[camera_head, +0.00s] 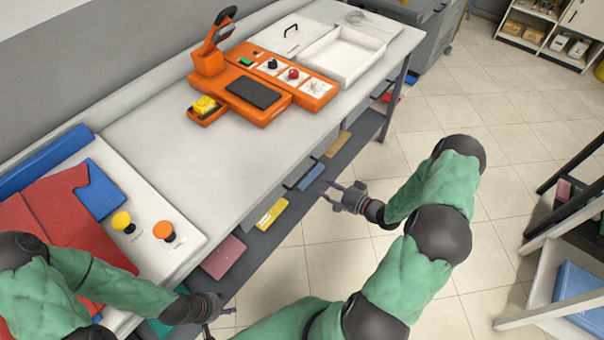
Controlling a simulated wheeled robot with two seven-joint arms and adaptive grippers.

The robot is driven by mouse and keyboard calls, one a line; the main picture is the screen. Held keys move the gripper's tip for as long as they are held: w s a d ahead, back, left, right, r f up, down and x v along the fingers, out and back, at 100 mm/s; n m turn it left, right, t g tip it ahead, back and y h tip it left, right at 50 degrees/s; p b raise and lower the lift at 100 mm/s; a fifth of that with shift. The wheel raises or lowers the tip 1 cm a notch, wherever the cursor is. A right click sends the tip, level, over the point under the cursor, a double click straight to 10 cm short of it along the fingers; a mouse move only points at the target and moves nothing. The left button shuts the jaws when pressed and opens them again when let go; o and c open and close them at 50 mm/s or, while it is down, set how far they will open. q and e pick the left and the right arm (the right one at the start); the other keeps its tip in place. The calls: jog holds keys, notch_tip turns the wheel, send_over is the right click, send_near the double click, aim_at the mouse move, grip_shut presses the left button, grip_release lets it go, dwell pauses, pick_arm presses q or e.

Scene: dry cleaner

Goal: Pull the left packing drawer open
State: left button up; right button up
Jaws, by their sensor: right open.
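No front I can clearly tell as the left packing drawer shows in the head view. On the far part of the long white table (228,151) lies a white panel with a black handle (292,30), beside an open, shallow white tray (344,54). My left gripper (221,320) is low at the table's near edge, at the bottom of the picture; its fingers are small and dark, and their opening is unclear. My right gripper (324,194) is open and empty in front of the table, over the edge of the lower shelf. Neither gripper touches the panel or tray.
An orange device (262,87) with a lever and buttons stands on the table. Red cloth (58,215) and yellow and orange buttons lie at the left. A dark lower shelf (268,240) holds several flat packs. A rack stands at right. The tiled floor between is clear.

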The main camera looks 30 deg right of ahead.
aim_at(305, 174)
jog(key=b+x, duration=0.2)
jog(key=x, duration=0.8)
jog(key=shift+a, duration=0.1)
grip_shut()
